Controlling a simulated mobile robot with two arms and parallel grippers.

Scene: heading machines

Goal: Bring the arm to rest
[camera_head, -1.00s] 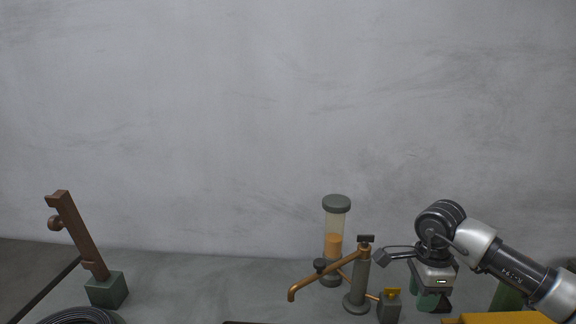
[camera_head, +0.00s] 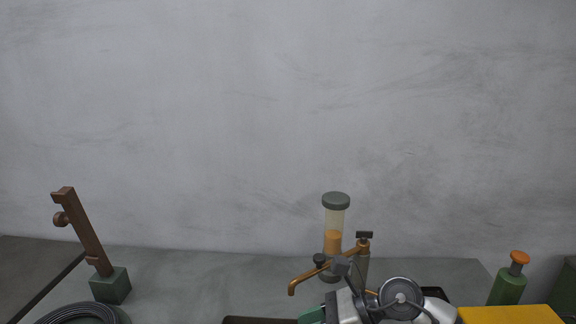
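My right arm comes in at the bottom right of the head view, folded low over the bench. My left arm and gripper are not in view.
A copper-coloured spout fitting (camera_head: 318,273) and a clear cylinder with orange contents (camera_head: 334,240) stand just behind my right arm. A green bottle (camera_head: 508,289), yellow box (camera_head: 510,315), brown lever (camera_head: 84,235) and black coil (camera_head: 75,311) stand around.

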